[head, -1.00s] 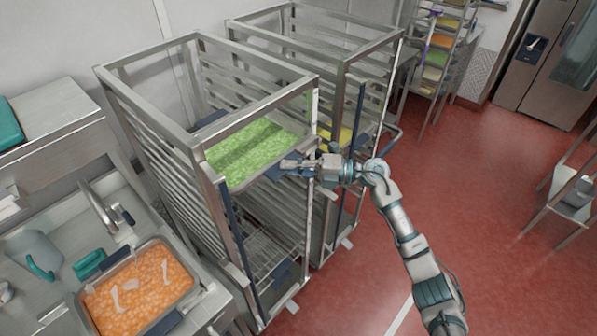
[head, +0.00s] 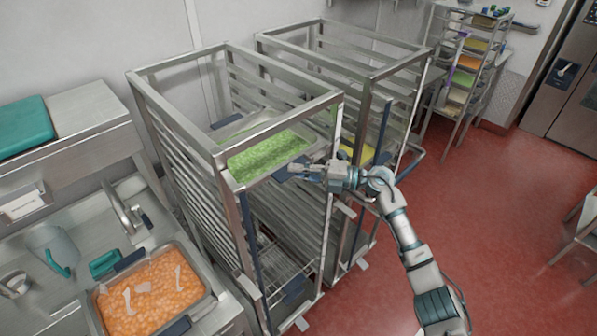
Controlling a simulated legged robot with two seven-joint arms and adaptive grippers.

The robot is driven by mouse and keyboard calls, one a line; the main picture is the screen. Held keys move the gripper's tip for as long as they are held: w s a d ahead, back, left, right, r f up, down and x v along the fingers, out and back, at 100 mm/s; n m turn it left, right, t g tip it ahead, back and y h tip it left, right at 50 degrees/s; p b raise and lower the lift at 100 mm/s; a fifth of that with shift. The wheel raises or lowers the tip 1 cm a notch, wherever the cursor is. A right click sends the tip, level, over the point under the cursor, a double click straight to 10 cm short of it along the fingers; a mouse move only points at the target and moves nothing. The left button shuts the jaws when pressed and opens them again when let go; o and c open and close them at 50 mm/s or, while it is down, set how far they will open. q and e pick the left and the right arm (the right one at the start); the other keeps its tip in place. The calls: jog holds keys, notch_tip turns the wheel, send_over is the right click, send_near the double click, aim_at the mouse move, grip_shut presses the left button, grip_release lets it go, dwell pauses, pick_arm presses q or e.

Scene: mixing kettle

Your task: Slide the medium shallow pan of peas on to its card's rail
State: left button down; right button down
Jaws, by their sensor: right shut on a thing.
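The shallow pan of peas (head: 268,154) is in the near rail rack (head: 231,135), high up, with its front edge at the rack's open front. Dark blue handles or grips show at its near right corner and its far left. My right gripper (head: 294,171) is at the pan's front right corner, shut on the pan by its blue handle. Whether both pan edges rest on a rail is hard to tell. No card can be read on the rack. My left gripper is not in view.
A second rack (head: 375,115) with a yellow-filled pan (head: 357,153) stands close behind. A sink counter at lower left holds a pan of orange food (head: 152,293) and a jug (head: 50,250).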

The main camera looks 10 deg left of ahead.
jog(key=shift+w+a+f, duration=0.1)
jog(key=shift+w+a, duration=0.05)
jog(key=shift+a, duration=0.15)
dwell(0.4)
jog(key=c, duration=0.7)
grip_release()
jog(key=shift+f, duration=0.2)
jog(key=shift+w+d+p, duration=0.1)
jog(key=shift+d+p, duration=0.25)
jog(key=shift+d, duration=3.2)
